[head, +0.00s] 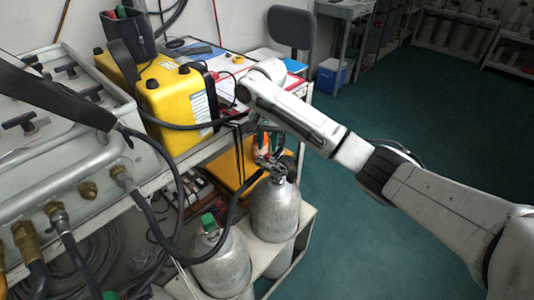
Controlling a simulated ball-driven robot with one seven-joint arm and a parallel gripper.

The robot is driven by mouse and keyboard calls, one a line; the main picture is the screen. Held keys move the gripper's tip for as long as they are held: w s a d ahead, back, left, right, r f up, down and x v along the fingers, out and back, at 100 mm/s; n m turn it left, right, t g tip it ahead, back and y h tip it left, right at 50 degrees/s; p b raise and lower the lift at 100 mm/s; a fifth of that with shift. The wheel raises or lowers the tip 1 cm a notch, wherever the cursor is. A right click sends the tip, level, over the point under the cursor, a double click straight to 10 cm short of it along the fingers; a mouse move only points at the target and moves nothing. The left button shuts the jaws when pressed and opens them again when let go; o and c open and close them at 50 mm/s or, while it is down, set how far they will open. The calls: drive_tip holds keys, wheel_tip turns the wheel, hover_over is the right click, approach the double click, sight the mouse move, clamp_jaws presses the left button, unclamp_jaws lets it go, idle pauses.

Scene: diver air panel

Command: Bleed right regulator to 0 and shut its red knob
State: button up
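My arm reaches in from the right, and my gripper (266,142) points down above the right silver cylinder (276,212). A metal valve or regulator fitting (275,168) sits on top of this cylinder, with a dark hose running from it. The fitting is just below my gripper; I cannot tell if they touch. A small orange-red part shows at my fingers, but I cannot tell if it is the red knob. The fingers are too small and covered to show whether they are open or shut. No gauge reading can be made out.
A left cylinder (222,262) with a green cap (208,221) stands on the cart shelf. A grey panel (70,130) with black T-handles and hoses is at the left. A yellow box (172,105) stands behind. The green floor (400,220) is clear.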

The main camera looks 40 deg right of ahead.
sight(268, 155)
drive_tip(key=shift+f, duration=1.95)
drive_tip(key=shift+c, duration=0.2)
clamp_jaws()
